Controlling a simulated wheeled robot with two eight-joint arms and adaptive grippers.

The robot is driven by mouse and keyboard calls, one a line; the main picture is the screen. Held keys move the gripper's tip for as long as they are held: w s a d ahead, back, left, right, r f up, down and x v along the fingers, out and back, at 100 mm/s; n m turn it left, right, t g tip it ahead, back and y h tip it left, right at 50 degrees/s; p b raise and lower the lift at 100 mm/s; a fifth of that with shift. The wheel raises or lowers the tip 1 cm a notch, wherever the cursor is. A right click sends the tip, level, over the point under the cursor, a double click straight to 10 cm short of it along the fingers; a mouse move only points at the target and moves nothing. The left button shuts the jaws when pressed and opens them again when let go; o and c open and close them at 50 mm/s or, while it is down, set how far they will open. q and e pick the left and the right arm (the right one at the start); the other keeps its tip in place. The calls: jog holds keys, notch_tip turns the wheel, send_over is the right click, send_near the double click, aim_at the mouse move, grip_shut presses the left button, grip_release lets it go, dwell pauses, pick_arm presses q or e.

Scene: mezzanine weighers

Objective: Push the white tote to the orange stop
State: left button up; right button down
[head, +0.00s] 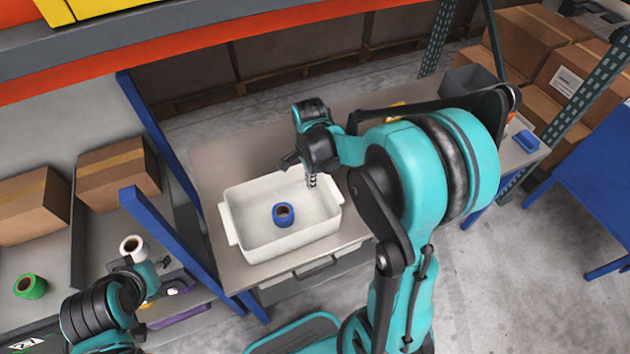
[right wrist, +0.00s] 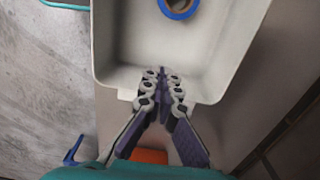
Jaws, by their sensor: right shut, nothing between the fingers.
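The white tote (head: 232,211) stands on the grey-brown table in the head view, with a blue tape roll (head: 283,214) inside. Its near end also fills the top of the right wrist view (right wrist: 120,77). My right gripper (head: 311,182) is shut and empty, fingers pointing down at the tote's right end. In the right wrist view its fingertips (right wrist: 163,76) overlap the tote's end wall; I cannot tell whether they touch. An orange piece (right wrist: 150,156), possibly the stop, shows behind the fingers. My left gripper (head: 172,284) is at the lower left, its fingers unclear.
A blue post (head: 155,225) stands left of the tote. Cartons (head: 110,170), a white roll (head: 133,245) and a green roll (head: 30,286) lie further left. A grey bin (head: 468,80) and a blue object (head: 527,140) are on the right of the table.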

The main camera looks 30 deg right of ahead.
notch_tip(320, 180, down, 8)
jog(key=b, duration=0.2)
jog(key=shift+w+b, duration=0.1)
jog(key=shift+b, duration=0.25)
jog(key=d, duration=0.3)
jog(key=shift+d+b, duration=0.1)
jog(key=shift+b, duration=0.2)
jog(key=shift+d+r, duration=0.1)
jog(key=shift+d, duration=0.3)
jog(key=shift+d, duration=0.35)
jog(key=d, duration=0.9)
jog(key=s+d, duration=0.1)
jog(key=d, duration=0.9)
jog(key=s+d, duration=0.1)
jog(key=d, duration=0.9)
jog(key=shift+d+b, duration=0.15)
jog(key=shift+b, duration=0.15)
